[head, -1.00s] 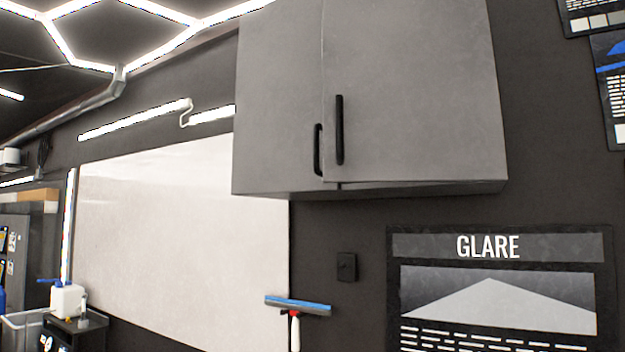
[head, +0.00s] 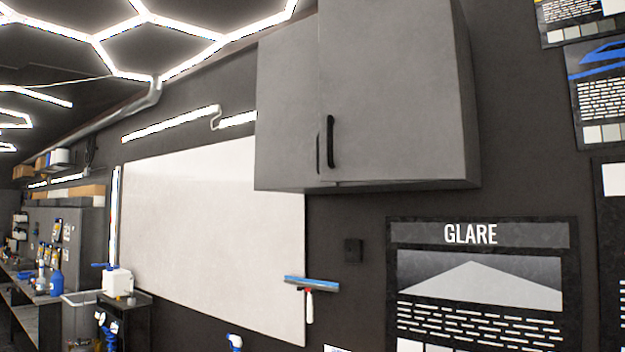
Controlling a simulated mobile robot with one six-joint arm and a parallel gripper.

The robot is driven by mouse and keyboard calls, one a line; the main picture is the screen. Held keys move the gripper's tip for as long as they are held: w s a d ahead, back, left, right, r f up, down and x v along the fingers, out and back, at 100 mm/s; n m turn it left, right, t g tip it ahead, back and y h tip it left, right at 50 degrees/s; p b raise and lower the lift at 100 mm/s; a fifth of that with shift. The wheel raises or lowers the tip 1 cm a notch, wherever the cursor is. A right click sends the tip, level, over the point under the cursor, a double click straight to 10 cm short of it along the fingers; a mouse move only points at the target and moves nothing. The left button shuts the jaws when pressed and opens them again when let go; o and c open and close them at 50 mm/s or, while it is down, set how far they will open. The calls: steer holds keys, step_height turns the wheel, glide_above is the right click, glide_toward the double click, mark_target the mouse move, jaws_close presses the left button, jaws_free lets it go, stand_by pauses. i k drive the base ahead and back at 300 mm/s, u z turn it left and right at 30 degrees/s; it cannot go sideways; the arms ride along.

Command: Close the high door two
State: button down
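A grey wall cabinet (head: 471,110) hangs high on the dark wall, with two doors that each have a black vertical handle. The right door (head: 395,95) stands slightly forward of the left door, so it looks a little ajar; the size of the gap is hard to tell. Its handle (head: 331,142) is near its lower left edge. The left door (head: 285,115) looks shut, and its handle (head: 319,146) is partly hidden behind the right door's edge. My gripper is not in view.
A white board (head: 215,235) is on the wall at left, with a blue squeegee (head: 312,284) at its right edge. A GLARE poster (head: 484,235) hangs below the cabinet. A small black cart (head: 128,318) stands at lower left.

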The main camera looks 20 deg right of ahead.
mark_target(389, 108)
steer(key=z, duration=0.15)
steer(key=i, duration=0.9)
steer(key=u, duration=0.1)
